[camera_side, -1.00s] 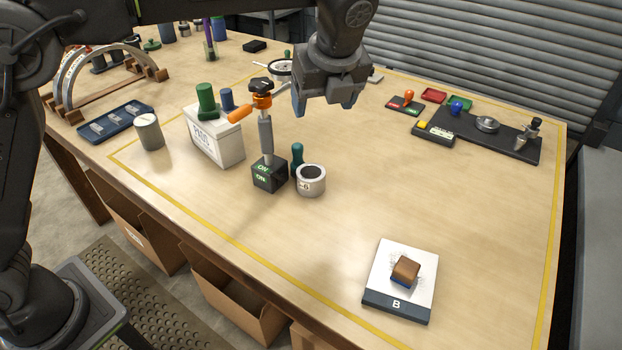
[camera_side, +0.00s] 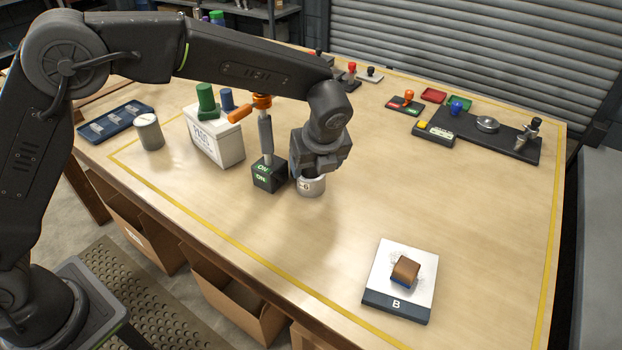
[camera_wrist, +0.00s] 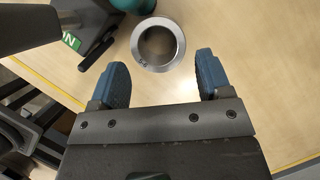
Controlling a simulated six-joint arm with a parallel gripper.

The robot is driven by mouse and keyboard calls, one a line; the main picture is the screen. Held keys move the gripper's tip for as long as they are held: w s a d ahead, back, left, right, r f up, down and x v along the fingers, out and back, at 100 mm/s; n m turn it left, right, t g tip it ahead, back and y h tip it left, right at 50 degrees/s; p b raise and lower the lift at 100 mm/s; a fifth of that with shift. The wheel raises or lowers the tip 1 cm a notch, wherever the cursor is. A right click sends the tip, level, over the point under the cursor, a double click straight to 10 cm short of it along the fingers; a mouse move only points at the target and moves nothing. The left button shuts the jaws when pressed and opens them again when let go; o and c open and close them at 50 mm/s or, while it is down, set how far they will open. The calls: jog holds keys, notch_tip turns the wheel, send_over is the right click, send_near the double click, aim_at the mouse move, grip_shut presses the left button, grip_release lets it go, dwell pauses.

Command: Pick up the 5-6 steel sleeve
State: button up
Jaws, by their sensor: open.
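The steel sleeve (camera_side: 311,187) is a short, upright grey ring on the table, beside the black "ON" block. In the side view my gripper hides its upper part. In the wrist view the sleeve (camera_wrist: 158,44) shows its round rim and open bore, just beyond the fingertips. My gripper (camera_wrist: 160,70) has its two blue fingers spread wide with nothing between them. In the side view my gripper (camera_side: 315,168) is right over the sleeve.
The black block (camera_side: 268,174) with its post and orange lever (camera_side: 241,113) stands close to the left of the sleeve. A teal handle (camera_wrist: 133,4) is right behind it. The white box (camera_side: 214,140) is farther left.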

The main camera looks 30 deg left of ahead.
aim_at(311, 174)
jog(key=shift+x, duration=2.65)
jog(key=shift+s, duration=0.1)
jog(key=c, duration=0.9)
jog(key=shift+r, duration=0.1)
jog(key=shift+c, duration=0.2)
